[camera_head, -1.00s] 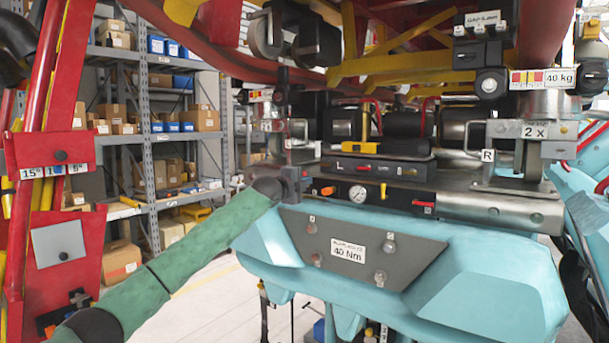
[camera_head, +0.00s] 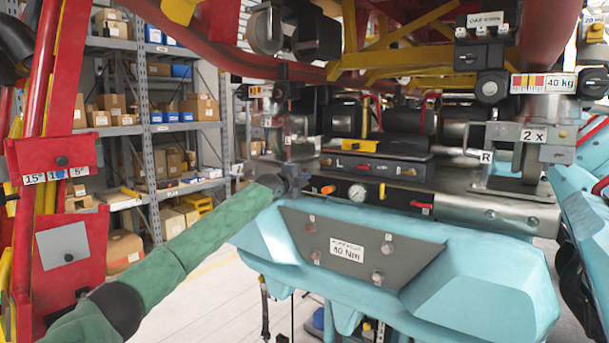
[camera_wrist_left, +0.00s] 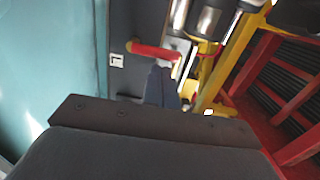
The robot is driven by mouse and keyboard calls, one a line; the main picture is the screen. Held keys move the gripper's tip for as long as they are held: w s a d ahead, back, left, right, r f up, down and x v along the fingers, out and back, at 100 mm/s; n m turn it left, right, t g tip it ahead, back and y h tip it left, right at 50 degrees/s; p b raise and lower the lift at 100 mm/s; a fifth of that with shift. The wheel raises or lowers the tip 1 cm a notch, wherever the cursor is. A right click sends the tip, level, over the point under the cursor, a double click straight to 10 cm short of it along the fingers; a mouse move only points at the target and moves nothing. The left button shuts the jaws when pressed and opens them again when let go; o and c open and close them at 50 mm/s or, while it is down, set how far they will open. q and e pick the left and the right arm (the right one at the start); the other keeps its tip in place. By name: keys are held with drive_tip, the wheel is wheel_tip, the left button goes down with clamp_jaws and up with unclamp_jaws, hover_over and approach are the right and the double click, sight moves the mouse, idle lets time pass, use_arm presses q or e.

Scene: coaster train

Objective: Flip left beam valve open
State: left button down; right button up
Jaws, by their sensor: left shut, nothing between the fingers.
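In the left wrist view, a red lever handle (camera_wrist_left: 152,50) lies across a dark panel beside a white "L" label (camera_wrist_left: 116,60); I take it as the left beam valve. My left gripper (camera_wrist_left: 161,78) is shut and empty, its fingertips just below the handle in that picture. I cannot tell whether they touch it. In the head view, my left gripper (camera_head: 294,170) is at the left end of the machine's metal beam, below a small "L" label (camera_head: 265,121). The valve handle is hard to make out there. My right gripper is not in view.
A pressure gauge (camera_head: 358,193), an orange knob (camera_head: 328,190) and a red handle (camera_head: 422,205) sit right of my gripper. The turquoise housing (camera_head: 470,265) is below. Red and yellow frame bars (camera_head: 400,50) crowd above. Open floor and shelves (camera_head: 150,130) are at left.

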use_arm(q)
drive_tip(key=shift+w+a+r+n, duration=0.1)
drive_tip(key=shift+w+a+n, duration=0.1)
drive_tip(key=shift+n, duration=0.4)
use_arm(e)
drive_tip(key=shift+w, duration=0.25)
